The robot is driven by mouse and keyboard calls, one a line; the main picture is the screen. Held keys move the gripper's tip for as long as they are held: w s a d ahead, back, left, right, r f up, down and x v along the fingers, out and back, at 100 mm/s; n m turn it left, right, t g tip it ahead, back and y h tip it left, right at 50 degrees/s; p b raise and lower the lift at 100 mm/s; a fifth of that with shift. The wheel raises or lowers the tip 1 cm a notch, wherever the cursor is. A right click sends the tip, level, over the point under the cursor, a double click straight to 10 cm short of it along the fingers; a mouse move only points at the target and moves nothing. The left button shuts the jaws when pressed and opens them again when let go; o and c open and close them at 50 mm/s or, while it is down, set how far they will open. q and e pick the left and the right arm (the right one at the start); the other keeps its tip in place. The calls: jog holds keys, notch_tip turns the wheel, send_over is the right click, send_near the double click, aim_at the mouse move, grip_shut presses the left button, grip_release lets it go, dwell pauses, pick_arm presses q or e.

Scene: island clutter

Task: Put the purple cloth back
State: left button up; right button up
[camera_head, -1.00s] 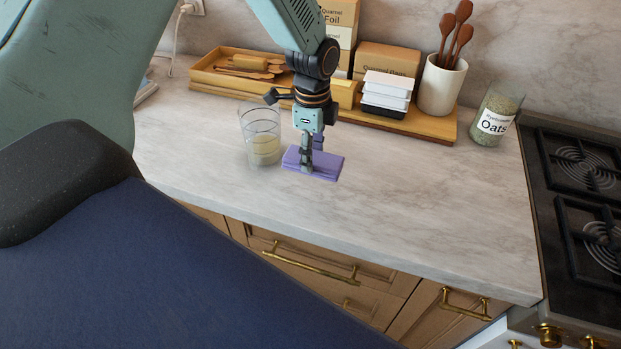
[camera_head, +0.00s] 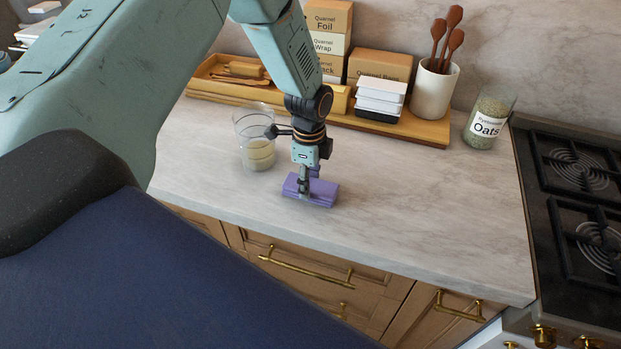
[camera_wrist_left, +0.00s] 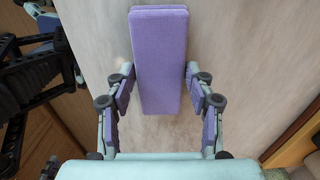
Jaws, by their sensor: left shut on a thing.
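The purple cloth (camera_head: 322,194) is a folded flat bundle near the front edge of the counter, in front and to the right of a glass. My left gripper (camera_head: 304,190) points down over it and is shut on it. In the left wrist view the cloth (camera_wrist_left: 160,60) is a long purple block between the two fingers, which have purple pads. I cannot tell whether the cloth touches the counter or hangs just above it.
A glass (camera_head: 256,153) with pale contents stands close left of the gripper. Behind is a wooden tray (camera_head: 433,131) with boxes, white containers and a utensil crock (camera_head: 434,92). An oats jar (camera_head: 490,117) and a stove (camera_head: 575,190) are right. The counter's right front is clear.

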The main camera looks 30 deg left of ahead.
pick_arm(q)
jog(key=o, duration=1)
jog(key=shift+a+f, duration=0.15)
jog(key=shift+a, duration=0.05)
jog(key=shift+o, duration=0.7)
jog(key=shift+a, duration=0.15)
jog(key=shift+o, duration=1.3)
jog(key=shift+w+f, duration=0.1)
jog(key=shift+d, duration=0.35)
jog(key=shift+a+r, duration=0.2)
jog(key=shift+r, duration=0.4)
notch_tip(320, 180, up, 11)
jog(key=shift+r+b, duration=0.15)
jog(key=shift+b, duration=0.2)
jog(key=shift+d, duration=0.1)
